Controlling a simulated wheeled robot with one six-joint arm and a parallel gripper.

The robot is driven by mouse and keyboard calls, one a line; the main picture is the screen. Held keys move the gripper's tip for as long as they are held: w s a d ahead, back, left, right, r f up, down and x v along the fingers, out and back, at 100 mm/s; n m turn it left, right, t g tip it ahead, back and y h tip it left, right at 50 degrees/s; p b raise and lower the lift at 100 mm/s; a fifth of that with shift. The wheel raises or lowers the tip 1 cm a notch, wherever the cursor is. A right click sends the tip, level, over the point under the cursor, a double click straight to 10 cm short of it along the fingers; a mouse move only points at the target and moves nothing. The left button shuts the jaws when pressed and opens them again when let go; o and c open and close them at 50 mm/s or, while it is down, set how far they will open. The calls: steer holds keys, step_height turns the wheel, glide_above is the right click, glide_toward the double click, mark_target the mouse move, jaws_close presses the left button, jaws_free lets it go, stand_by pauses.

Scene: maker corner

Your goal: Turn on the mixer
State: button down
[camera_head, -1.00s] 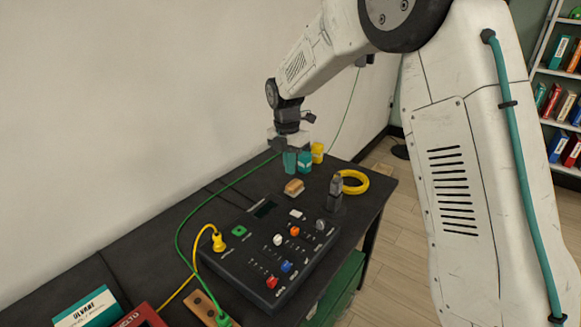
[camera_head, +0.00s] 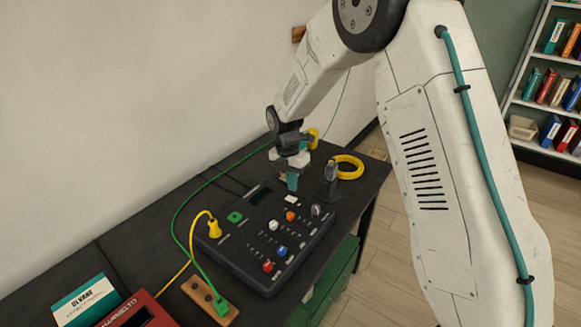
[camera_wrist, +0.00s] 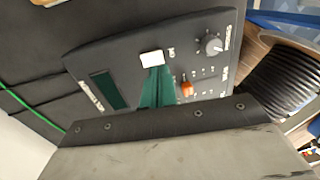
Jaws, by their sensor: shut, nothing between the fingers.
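The mixer (camera_head: 262,262) is a dark panel on the bench with coloured knobs, several small sliders and a dark display (camera_wrist: 108,90). A white button (camera_head: 291,199) sits near its far edge; it also shows in the wrist view (camera_wrist: 152,58), beside a small label. A grey knob (camera_wrist: 211,45) and an orange knob (camera_wrist: 186,88) are to its right. My gripper (camera_head: 292,184) is shut and empty, its teal fingers pointing down just above the white button. In the wrist view the fingertips (camera_wrist: 154,72) overlap the button's lower edge; I cannot tell whether they touch it.
A dark upright object (camera_head: 331,181) and a yellow cable coil (camera_head: 348,167) are close on the right. A wooden socket block (camera_head: 211,303) lies in front.

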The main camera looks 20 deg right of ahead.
mark_target(290, 198)
steer(key=shift+s+d+f, duration=0.15)
steer(key=shift+f, duration=1.6)
steer(key=shift+s+f, duration=0.15)
steer(key=shift+f, duration=0.1)
steer(key=shift+w+a, duration=0.5)
steer(key=shift+w, duration=0.1)
steer(key=shift+r, duration=0.1)
step_height(290, 198, up, 14)
steer(key=w+a, duration=0.1)
steer(key=shift+w, duration=0.25)
